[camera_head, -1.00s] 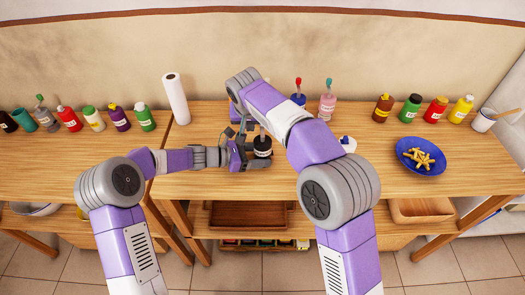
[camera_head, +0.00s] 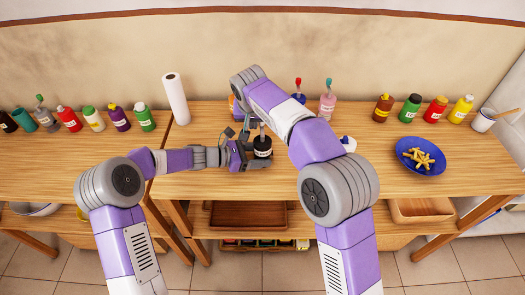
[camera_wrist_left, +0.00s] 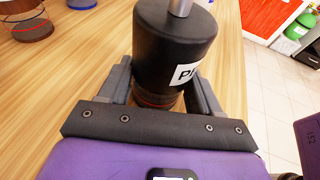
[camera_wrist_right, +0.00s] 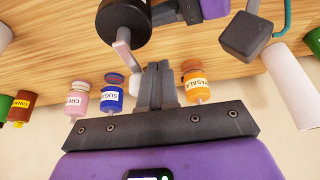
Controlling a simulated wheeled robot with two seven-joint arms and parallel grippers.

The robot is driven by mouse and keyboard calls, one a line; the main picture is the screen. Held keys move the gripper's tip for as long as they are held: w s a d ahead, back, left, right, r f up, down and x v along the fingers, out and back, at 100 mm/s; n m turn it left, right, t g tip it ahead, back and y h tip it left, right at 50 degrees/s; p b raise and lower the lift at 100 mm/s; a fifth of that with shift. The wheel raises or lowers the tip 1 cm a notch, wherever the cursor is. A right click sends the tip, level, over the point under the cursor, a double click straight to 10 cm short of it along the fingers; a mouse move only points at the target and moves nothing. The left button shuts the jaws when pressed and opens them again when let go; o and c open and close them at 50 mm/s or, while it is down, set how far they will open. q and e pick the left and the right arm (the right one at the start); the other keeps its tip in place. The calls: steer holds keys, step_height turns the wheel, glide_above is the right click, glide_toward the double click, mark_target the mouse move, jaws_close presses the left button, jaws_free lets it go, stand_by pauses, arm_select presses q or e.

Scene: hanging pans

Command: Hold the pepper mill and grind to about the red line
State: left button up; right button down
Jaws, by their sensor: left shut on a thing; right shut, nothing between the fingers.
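The pepper mill (camera_wrist_left: 172,42) has a black body with a partly hidden white label and a metal shaft on top. My left gripper (camera_wrist_left: 158,98) is shut around its lower brownish part, where a reddish line shows. The mill (camera_head: 262,148) stands upright over the table in the head view, my left gripper (camera_head: 240,155) at its left. In the right wrist view the black mill (camera_wrist_right: 123,25) has a crank with a pale handle (camera_wrist_right: 127,58). My right gripper (camera_wrist_right: 157,68) is shut and empty, its fingertips close beside the crank handle; contact cannot be told.
Orange (camera_wrist_right: 195,80), blue (camera_wrist_right: 112,95) and pink (camera_wrist_right: 86,98) bottles stand behind the mill. A paper roll (camera_head: 176,98) stands at the back left. A blue bowl of fries (camera_head: 420,156) sits at the right. The table's front left is clear.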

steer(key=shift+w+d, duration=0.1)
stand_by(0.3)
steer(key=shift+w+d, duration=0.15)
steer(key=shift+d, duration=0.25)
stand_by(0.4)
steer(key=shift+w+d, duration=0.2)
steer(key=shift+d, duration=0.25)
steer(key=shift+d, duration=0.3)
stand_by(0.5)
steer(key=shift+d, duration=0.1)
